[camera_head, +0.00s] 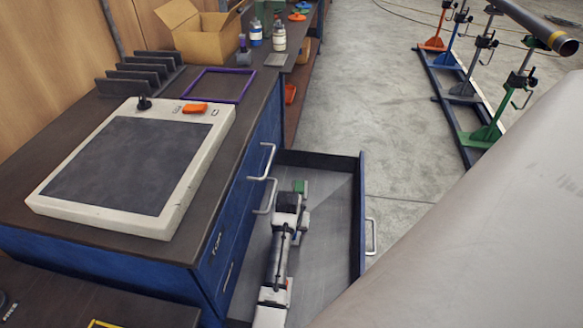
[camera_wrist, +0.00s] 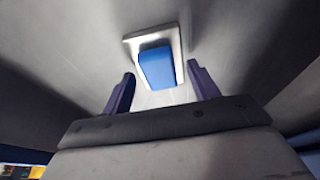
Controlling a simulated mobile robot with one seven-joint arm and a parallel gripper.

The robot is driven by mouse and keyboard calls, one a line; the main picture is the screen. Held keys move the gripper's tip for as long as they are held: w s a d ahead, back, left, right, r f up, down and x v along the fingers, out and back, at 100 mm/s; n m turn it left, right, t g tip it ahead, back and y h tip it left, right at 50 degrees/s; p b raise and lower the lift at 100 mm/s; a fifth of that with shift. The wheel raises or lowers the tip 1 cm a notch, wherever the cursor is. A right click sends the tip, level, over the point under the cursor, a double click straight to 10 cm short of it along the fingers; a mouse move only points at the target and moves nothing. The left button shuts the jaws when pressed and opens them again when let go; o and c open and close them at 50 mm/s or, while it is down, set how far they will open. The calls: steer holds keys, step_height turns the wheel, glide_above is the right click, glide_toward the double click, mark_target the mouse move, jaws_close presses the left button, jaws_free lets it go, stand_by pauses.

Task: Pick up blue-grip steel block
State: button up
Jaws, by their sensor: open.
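The steel block (camera_wrist: 129,42) with its blue grip (camera_wrist: 157,67) lies on the grey drawer floor in the wrist view. It is a pale metal plate with a bright blue raised grip, slightly tilted in the picture. My gripper (camera_wrist: 162,76) has two dark purple fingers spread apart, one to the left and one to the right of the blue grip. The grip shows between and just beyond the fingertips, with no clear contact. Nothing is held. In the head view neither the blue grip nor my fingers can be made out; a large grey shape covers the lower right.
The open blue drawer (camera_head: 361,215) has walls close around the work area. Above are drawer handles (camera_head: 263,161) and a bench with a white-framed plate (camera_head: 120,165). Pipe stands (camera_head: 487,132) stand at right.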

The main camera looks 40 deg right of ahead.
jaws_close()
steer(key=shift+r, duration=0.15)
